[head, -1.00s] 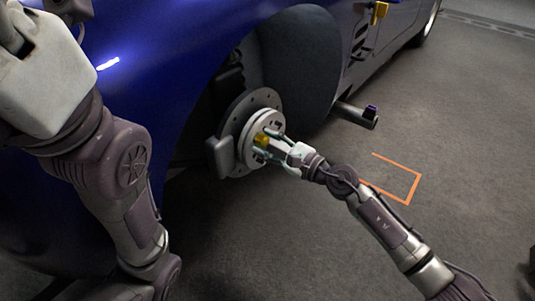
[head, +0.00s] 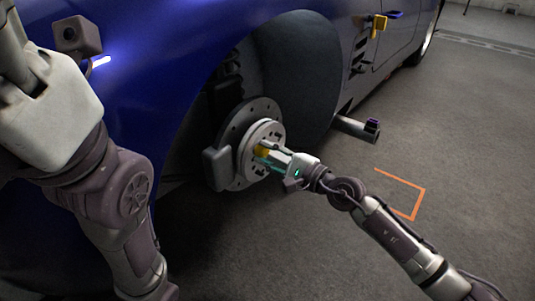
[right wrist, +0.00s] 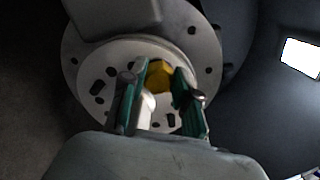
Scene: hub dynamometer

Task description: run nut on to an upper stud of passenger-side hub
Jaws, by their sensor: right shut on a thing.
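The hub (head: 249,163) is a pale round face in front of a wider grey brake disc (head: 232,137), inside the blue car's wheel arch. My right gripper (head: 264,155) is at the hub face, shut on a yellow nut (head: 263,150). In the right wrist view, the nut (right wrist: 160,76) sits between the tips of the green-padded fingers (right wrist: 163,84), in front of the hub face (right wrist: 98,84), which has dark slots and holes. The stud behind the nut is hidden, so I cannot tell whether the nut is threaded on. My left gripper is out of view.
A grey caliper (head: 217,168) sits at the disc's left edge. A lift arm (head: 355,128) sticks out from under the car to the right. Orange tape (head: 422,200) marks open floor. The blue fender (head: 165,50) overhangs the hub.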

